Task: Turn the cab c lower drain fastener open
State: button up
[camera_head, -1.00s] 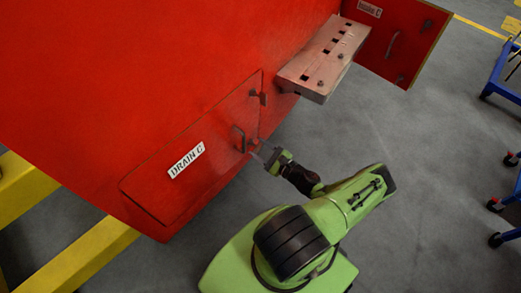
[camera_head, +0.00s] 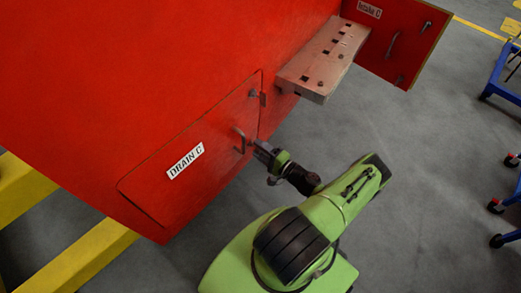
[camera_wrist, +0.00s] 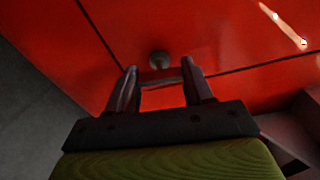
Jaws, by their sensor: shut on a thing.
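The red drain panel (camera_head: 205,165) labelled "DRAIN C" is set in the lower side of the red nosecone, flush with it. Its lower fastener is covered by my gripper (camera_head: 258,146) in the head view. In the wrist view, a round grey fastener head (camera_wrist: 160,60) shows just past my fingertips (camera_wrist: 159,78), with a flat reddish bar spanning between them. My gripper is shut on this fastener. The upper drain fastener (camera_head: 253,93) sits near the panel's top right corner. How far the lower fastener is turned cannot be told.
The panel's grey handle (camera_head: 239,140) is close left of my gripper. A pale perforated step (camera_head: 322,58) juts out above. An open red door labelled "Intake C" (camera_head: 400,38) hangs at upper right. Yellow beams (camera_head: 70,262) stand at lower left, blue carts at right. Grey floor is clear.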

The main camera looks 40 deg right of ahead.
jog(key=shift+n, duration=0.9)
jog(key=o, duration=1)
jog(key=shift+o, duration=0.2)
jog(key=s+d, duration=0.1)
jog(key=s, duration=1.4)
jog(key=shift+s+d+p, duration=0.25)
jog(key=shift+s+p, duration=0.1)
jog(key=shift+p, duration=0.05)
